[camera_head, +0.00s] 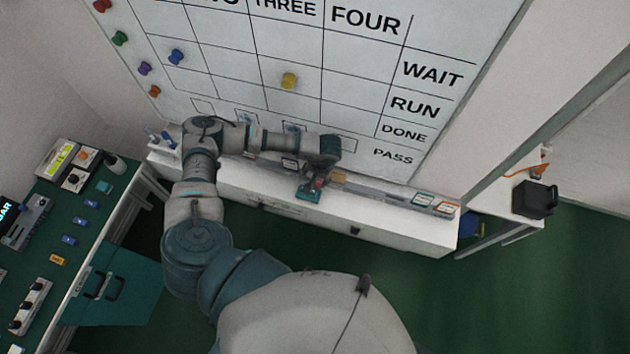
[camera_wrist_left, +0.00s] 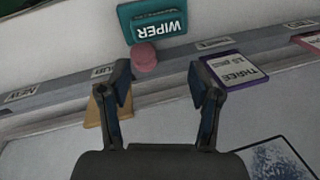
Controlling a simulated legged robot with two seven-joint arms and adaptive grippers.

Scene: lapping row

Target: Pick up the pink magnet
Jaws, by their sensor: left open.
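The pink magnet (camera_wrist_left: 145,58) shows in the left wrist view. It is at the tray (camera_wrist_left: 60,96), just beside the teal wiper (camera_wrist_left: 158,20). My left gripper (camera_wrist_left: 160,82) is open and empty, its two fingers spread on either side of the line toward the magnet. The magnet is beyond the fingertips and nearer the left finger in the picture. In the head view my left arm reaches to the tray below the board, with the wiper (camera_head: 308,193) beside the gripper. A small reddish spot by the gripper may be the magnet. My right gripper is not in view.
In the wrist view a purple-edged THREE card (camera_wrist_left: 232,68) stands right of the gripper and a tan piece (camera_wrist_left: 100,112) lies behind the left finger. The whiteboard (camera_head: 430,45) rises behind the tray, with several coloured magnets. A green bench (camera_head: 110,200) stands at left.

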